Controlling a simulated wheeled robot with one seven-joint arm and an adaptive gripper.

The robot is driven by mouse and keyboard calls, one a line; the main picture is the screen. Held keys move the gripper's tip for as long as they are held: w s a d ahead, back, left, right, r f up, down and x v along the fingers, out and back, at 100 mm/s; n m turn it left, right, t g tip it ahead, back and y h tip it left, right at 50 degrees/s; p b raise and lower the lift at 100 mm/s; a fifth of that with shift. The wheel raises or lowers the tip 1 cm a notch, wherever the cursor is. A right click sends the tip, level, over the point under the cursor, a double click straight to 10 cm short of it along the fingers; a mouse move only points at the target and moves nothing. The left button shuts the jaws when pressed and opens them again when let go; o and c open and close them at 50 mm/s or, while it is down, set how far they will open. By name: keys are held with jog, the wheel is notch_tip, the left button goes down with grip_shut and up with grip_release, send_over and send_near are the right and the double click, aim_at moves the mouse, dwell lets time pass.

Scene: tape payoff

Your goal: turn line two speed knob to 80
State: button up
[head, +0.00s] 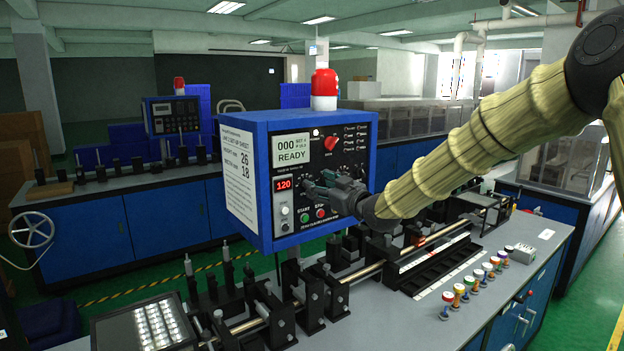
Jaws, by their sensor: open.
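A blue control box (249,190) stands over the bench, with a black front panel.
A red beacon (325,84) tops the box. A second blue bench with another control unit (172,116) stands behind left. Green floor lies between.

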jog(key=x, duration=0.2)
jog(key=f+p+x, duration=0.1)
jog(key=x, duration=0.2)
jog(key=shift+w+f, duration=0.1)
jog(key=shift+w, duration=0.05)
jog(key=shift+w+f, duration=0.5)
jog(key=shift+w, duration=0.05)
jog(key=shift+c, duration=0.4)
jog(key=shift+w+f, duration=0.2)
jog(key=shift+w, duration=0.05)
jog(key=c, duration=0.3)
jog(key=shift+s+r, duration=0.1)
jog(key=shift+r, duration=0.15)
jog(key=c, duration=0.6)
